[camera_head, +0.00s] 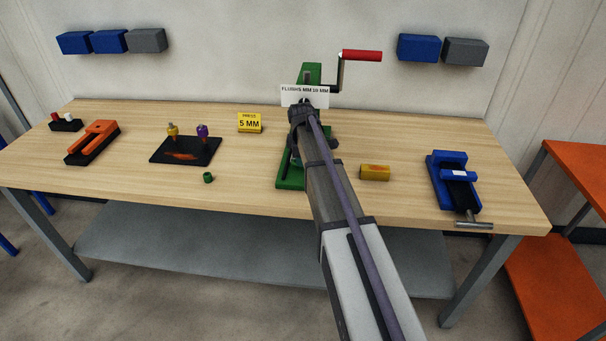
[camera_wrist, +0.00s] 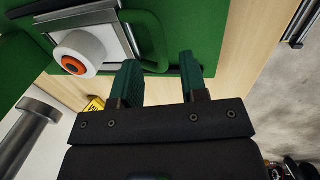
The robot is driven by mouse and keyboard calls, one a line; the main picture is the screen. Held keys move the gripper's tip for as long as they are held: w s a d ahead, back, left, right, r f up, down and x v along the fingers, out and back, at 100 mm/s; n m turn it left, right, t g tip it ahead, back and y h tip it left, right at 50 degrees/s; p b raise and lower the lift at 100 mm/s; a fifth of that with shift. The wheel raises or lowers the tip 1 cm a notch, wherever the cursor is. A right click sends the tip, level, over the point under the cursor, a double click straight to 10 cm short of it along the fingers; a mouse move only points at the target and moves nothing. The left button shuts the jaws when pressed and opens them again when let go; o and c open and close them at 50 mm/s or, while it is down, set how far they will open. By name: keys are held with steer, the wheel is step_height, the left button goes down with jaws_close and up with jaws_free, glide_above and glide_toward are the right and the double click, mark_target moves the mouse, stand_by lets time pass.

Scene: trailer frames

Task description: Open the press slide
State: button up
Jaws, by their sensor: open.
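The green press (camera_head: 312,72) stands at the back of the bench, with a crank that ends in a red handle (camera_head: 362,55). A white sign is on its front. In the wrist view, a green press face (camera_wrist: 180,20) carries a steel plate (camera_wrist: 118,35) and a white round piece with an orange ring (camera_wrist: 78,50). I cannot tell for sure which part is the slide. My gripper (camera_wrist: 160,78) is open, with nothing seen between its fingers, close to the green face. In the head view my arm hides the gripper's tips and much of the press.
A yellow block (camera_head: 375,173) and a blue vise (camera_head: 455,180) are right of my arm. A small green ring (camera_head: 208,178), a yellow 5 MM sign (camera_head: 250,123), a black tray (camera_head: 170,155) and an orange fixture (camera_head: 92,142) are left. The bench's front left is clear.

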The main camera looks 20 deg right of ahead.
steer(key=f, duration=0.1)
steer(key=f+b, duration=0.1)
steer(key=f, duration=0.1)
steer(key=shift+w+d, duration=0.15)
steer(key=shift+w, duration=0.1)
steer(key=shift+r, duration=0.1)
jaws_close()
